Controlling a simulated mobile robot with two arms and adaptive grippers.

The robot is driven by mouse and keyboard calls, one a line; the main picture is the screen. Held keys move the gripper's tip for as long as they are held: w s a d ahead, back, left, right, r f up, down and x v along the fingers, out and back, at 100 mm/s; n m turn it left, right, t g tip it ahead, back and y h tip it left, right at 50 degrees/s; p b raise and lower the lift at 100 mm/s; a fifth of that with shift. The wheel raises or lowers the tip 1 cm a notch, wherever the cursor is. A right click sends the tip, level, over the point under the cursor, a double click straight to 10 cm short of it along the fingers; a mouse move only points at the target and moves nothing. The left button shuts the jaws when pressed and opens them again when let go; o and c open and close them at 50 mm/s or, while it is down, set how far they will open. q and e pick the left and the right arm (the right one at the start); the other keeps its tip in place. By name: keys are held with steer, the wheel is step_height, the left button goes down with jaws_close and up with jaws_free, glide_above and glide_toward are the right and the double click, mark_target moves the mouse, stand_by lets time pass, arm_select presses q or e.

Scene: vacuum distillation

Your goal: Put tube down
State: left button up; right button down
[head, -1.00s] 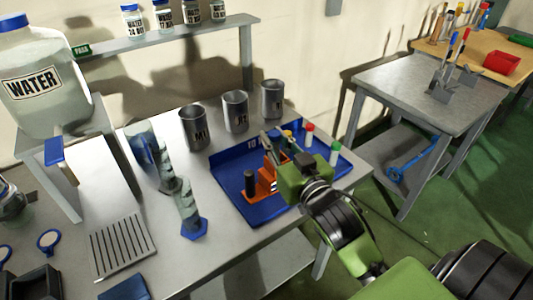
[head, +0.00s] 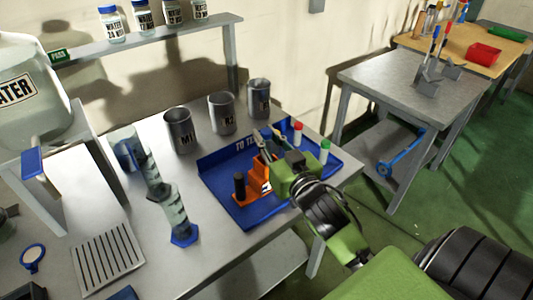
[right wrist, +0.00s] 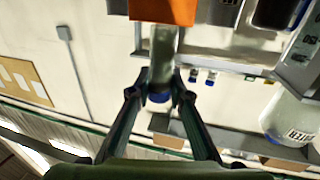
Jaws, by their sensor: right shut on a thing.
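My right gripper (head: 266,150) is over the blue tray (head: 218,200), at the orange rack (head: 254,184). In the right wrist view, its fingers (right wrist: 157,88) are closed on a clear tube (right wrist: 162,55) with a blue end (right wrist: 158,97). The tube's other end meets the orange rack (right wrist: 165,10) at the top of that view; I cannot tell whether it is seated in it. In the head view the gripper mostly hides the held tube. A black-topped tube (head: 239,186) is at the rack's left. My left gripper is not in view.
A red-capped tube (head: 298,132) and a green-capped tube (head: 324,149) stand at the tray's right. Metal beakers (head: 221,113) stand behind it. Glass cylinders (head: 176,212) and a slotted grey plate (head: 105,262) are to the left.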

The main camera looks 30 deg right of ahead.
steer(key=shift+f, duration=2.2)
steer(key=shift+f, duration=0.15)
steer(key=c, duration=1.9)
jaws_free()
